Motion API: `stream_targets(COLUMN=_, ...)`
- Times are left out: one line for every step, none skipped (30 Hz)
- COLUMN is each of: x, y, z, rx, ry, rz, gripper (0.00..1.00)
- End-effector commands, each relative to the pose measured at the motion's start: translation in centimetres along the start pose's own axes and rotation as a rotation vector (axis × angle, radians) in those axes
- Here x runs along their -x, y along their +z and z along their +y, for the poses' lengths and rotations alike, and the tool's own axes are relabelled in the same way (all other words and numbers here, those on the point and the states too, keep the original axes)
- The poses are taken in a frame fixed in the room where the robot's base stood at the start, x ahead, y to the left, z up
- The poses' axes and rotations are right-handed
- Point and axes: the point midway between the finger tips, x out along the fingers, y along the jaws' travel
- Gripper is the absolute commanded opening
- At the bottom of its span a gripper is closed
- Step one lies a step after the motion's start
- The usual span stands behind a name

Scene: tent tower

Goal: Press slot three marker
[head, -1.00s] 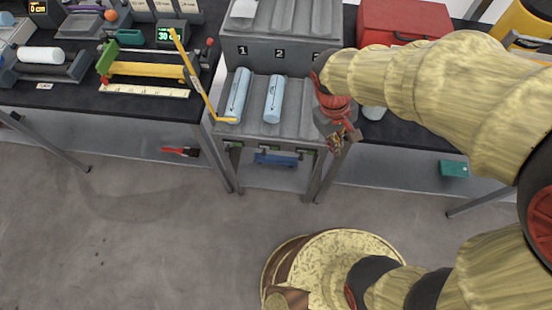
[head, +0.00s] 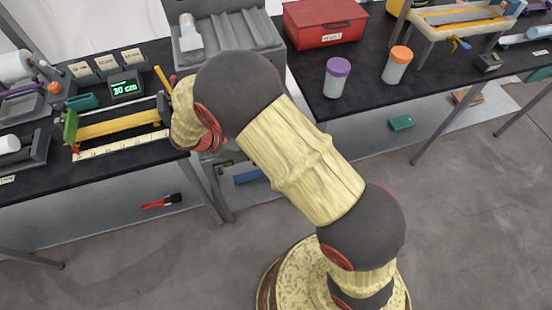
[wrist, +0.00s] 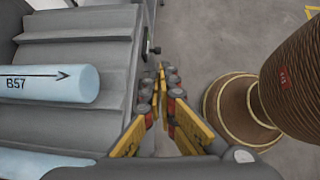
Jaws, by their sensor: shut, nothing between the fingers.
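My gripper (wrist: 161,80) is shut and empty in the wrist view, its fingers side by side beyond the edge of a grey ribbed tray (wrist: 120,50). A pale blue roll (wrist: 50,84) marked B57 with an arrow lies in one groove, left of the fingers. A second pale blue roll (wrist: 30,163) lies in the groove below it. In the head view the grey slotted rack (head: 262,33) stands behind my arm. Its numbered front is hidden there, and no slot three marker can be made out in either current view. My fingers are hidden in the head view.
A small dark knob (wrist: 151,48) sticks out from the tray edge near my fingertips. A red toolbox (head: 325,22) and two jars, purple-lidded (head: 337,78) and orange-lidded (head: 398,66), stand right of the rack. A yellow-barred device (head: 120,125) is on the left bench.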

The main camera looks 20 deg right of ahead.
Motion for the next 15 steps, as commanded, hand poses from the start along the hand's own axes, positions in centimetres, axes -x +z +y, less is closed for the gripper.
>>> stream_targets(x=-0.02, y=0.09, z=-0.04, rx=0.011, ry=-0.002, rz=-0.002, gripper=0.0)
stream_targets(x=-0.02, y=0.11, z=-0.06, rx=0.017, ry=-0.003, rz=-0.003, gripper=0.0)
stream_targets(x=-0.01, y=0.12, z=-0.08, rx=0.024, ry=-0.003, rz=-0.003, gripper=0.0)
stream_targets(x=0.0, y=0.12, z=-0.08, rx=0.028, ry=-0.003, rz=-0.003, gripper=0.0)
stream_targets(x=0.0, y=0.12, z=-0.09, rx=0.03, ry=-0.003, rz=-0.003, gripper=0.0)
stream_targets(x=0.0, y=0.11, z=-0.09, rx=0.032, ry=-0.003, rz=-0.003, gripper=0.0)
stream_targets(x=0.01, y=0.11, z=-0.09, rx=0.032, ry=-0.003, rz=-0.003, gripper=0.0)
stream_targets(x=0.01, y=0.11, z=-0.1, rx=0.032, ry=-0.004, rz=-0.002, gripper=0.0)
stream_targets(x=0.0, y=0.11, z=-0.1, rx=0.031, ry=-0.004, rz=-0.002, gripper=0.0)
stream_targets(x=0.0, y=0.11, z=-0.1, rx=0.031, ry=-0.004, rz=-0.002, gripper=0.0)
stream_targets(x=0.01, y=0.11, z=-0.1, rx=0.031, ry=-0.004, rz=-0.002, gripper=0.0)
stream_targets(x=0.0, y=0.11, z=-0.11, rx=0.031, ry=-0.004, rz=-0.002, gripper=0.0)
stream_targets(x=-0.01, y=0.11, z=-0.11, rx=0.03, ry=-0.004, rz=-0.002, gripper=0.0)
stream_targets(x=-0.06, y=0.11, z=-0.11, rx=0.03, ry=-0.004, rz=-0.002, gripper=0.0)
stream_targets(x=-0.19, y=0.1, z=-0.12, rx=0.03, ry=-0.004, rz=-0.002, gripper=0.0)
